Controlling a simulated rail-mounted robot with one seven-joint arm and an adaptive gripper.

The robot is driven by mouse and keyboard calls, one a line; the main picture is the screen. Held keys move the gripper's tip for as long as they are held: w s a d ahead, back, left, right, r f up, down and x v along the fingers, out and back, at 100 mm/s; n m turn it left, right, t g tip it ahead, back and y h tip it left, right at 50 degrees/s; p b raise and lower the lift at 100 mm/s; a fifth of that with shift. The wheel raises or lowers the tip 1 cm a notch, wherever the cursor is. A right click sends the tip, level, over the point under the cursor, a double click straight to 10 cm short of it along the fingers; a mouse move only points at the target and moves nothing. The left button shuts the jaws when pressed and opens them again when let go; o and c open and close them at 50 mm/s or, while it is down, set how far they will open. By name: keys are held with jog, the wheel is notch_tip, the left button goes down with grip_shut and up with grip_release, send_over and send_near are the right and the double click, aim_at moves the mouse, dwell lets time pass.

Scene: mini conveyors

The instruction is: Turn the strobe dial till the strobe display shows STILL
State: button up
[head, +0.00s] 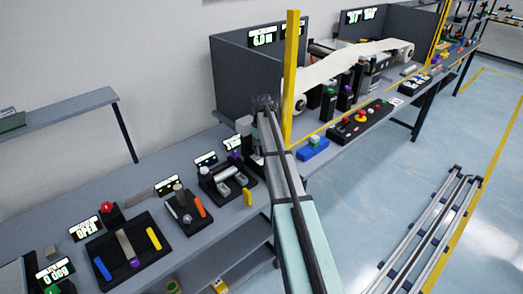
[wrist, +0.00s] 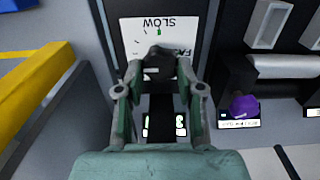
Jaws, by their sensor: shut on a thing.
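The strobe dial is a black knob (wrist: 157,55) on a white plate (wrist: 133,28) marked SLOW and FAST, upside down in the wrist view. A small green mark shows near SLOW. My gripper (wrist: 160,70) is shut on the knob, one finger on each side. The strobe display (wrist: 180,126) is below the knob in that view, between my fingers. In the head view my arm hides the dial.
In the wrist view, a station with a purple knob (wrist: 243,105) and grey rollers (wrist: 285,66) stands to the right. A yellow post (wrist: 35,85) is close on the left. In the head view, a row of small stations lies left of my arm, and a yellow post (head: 291,80) rises beside it.

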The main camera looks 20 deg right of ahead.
aim_at(261, 151)
jog(key=n, duration=0.4)
jog(key=shift+s+a+f+n+b, duration=0.1)
jog(key=shift+n+b, duration=0.2)
jog(key=shift+b, duration=0.05)
jog(key=shift+s+n, duration=0.1)
jog(key=shift+n, duration=2.5)
jog(key=o, duration=1.2)
jog(key=shift+c, duration=0.2)
notch_tip(261, 151, up, 12)
